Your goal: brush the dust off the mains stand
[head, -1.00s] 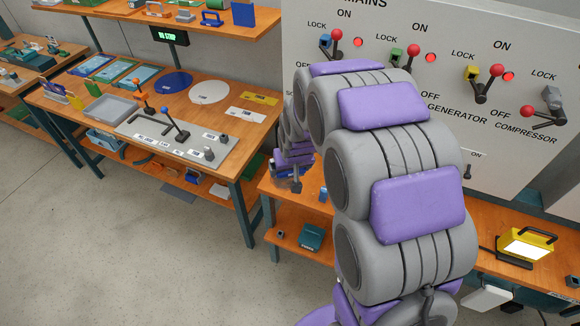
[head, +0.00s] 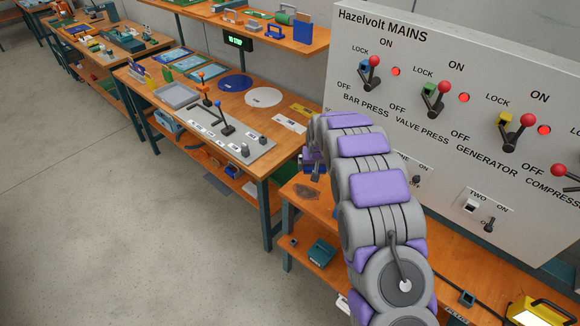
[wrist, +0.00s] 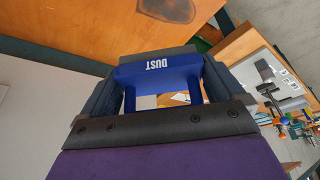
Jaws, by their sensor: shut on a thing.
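My gripper (wrist: 160,92) is shut on a blue brush (wrist: 158,72) marked DUST, whose lettering is upside down in the wrist view. The brush has a dark grey edge on its far side. The mains stand (head: 428,262) is a wooden-topped bench below the Hazelvolt MAINS panel. A dark dust patch (head: 306,194) lies on its left end. The patch also shows in the wrist view (wrist: 168,8), beyond the brush, with a visible gap between them. In the head view my gripper (head: 314,166) is small, partly hidden by my arm, and close above that patch.
The mains panel (head: 440,120) with levers rises behind the stand. A workbench (head: 285,135) with a lever plate (head: 222,130) stands to the left, across a narrow gap. A yellow lamp (head: 540,312) sits at the right. The floor (head: 120,230) at left is clear.

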